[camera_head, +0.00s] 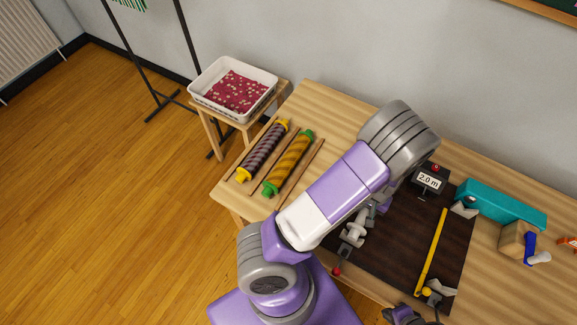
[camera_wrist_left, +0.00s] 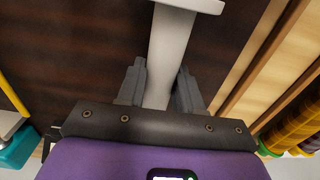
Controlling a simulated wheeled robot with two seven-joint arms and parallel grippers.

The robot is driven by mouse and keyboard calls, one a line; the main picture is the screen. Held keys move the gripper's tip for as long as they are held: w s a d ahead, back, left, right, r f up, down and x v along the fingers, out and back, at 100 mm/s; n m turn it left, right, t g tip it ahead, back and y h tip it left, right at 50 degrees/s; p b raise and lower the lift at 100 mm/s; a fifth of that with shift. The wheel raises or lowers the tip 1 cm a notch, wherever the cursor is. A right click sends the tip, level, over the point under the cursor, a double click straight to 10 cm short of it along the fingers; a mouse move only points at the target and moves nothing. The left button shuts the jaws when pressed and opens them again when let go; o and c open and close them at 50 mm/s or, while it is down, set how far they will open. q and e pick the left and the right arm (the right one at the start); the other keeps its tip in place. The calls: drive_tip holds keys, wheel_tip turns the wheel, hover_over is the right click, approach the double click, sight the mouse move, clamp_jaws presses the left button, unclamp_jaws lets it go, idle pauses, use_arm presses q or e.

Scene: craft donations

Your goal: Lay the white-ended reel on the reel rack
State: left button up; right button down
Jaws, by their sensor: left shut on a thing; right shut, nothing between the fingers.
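The white-ended reel (camera_head: 354,229) is over the dark mat, partly hidden by my left forearm in the head view. In the left wrist view its bare white core (camera_wrist_left: 170,50) runs between my left fingers, with a wide white end at the top edge. My left gripper (camera_head: 371,214) is shut on it. The reel rack (camera_head: 303,171) has thin wooden rails at the table's left end. It bears a yellow-ended reel (camera_head: 263,150) and a green-ended reel (camera_head: 289,162), with bare space to their right. My right gripper (camera_head: 405,318) is shut and empty at the bottom edge.
A dark mat (camera_head: 400,262) bears a yellow bar (camera_head: 432,250) and grey holders. A counter reading 2.0 m (camera_head: 428,181) stands behind. A red knob (camera_head: 337,271) is near the mat's front. A teal tool (camera_head: 505,207) lies right. A white tray (camera_head: 199,86) sits on a stool.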

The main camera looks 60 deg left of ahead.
use_arm(q)
drive_tip(key=shift+r+p, duration=3.65)
drive_tip(key=shift+r, duration=0.45)
drive_tip(key=shift+f, duration=0.1)
